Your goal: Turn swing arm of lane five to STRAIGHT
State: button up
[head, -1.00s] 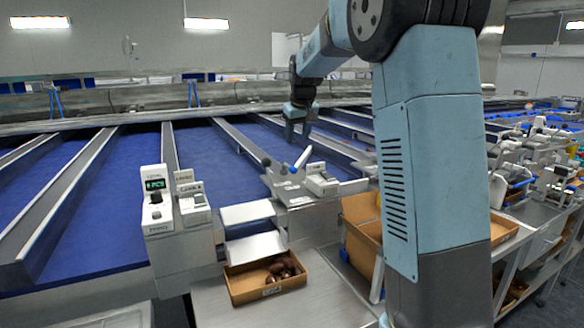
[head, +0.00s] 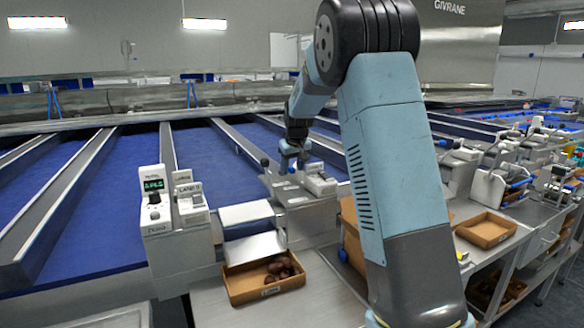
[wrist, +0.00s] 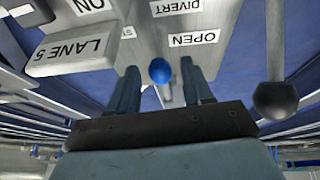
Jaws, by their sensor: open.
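In the wrist view a blue round knob (wrist: 160,70) sits between the two fingertips of my gripper (wrist: 160,74), with a gap on each side. The gripper is open around it. Plate labels DIVERT and OPEN show beyond, and a grey block (wrist: 75,60) reads LANE 5. A partly covered label lies by the left finger; the swing arm's pointing direction is unclear. In the head view my gripper (head: 293,158) is down over the metal gate station (head: 303,198) and hides the knob.
A black ball knob (wrist: 276,99) on a rod stands right of the gripper in the wrist view. In the head view a date box (head: 262,293) stands below the station, and a control post (head: 155,205) stands left. An empty tray (head: 486,231) is at right.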

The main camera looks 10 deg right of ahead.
jog(key=shift+f, duration=0.15)
jog(key=shift+c, duration=0.2)
grip_shut()
dwell(0.5)
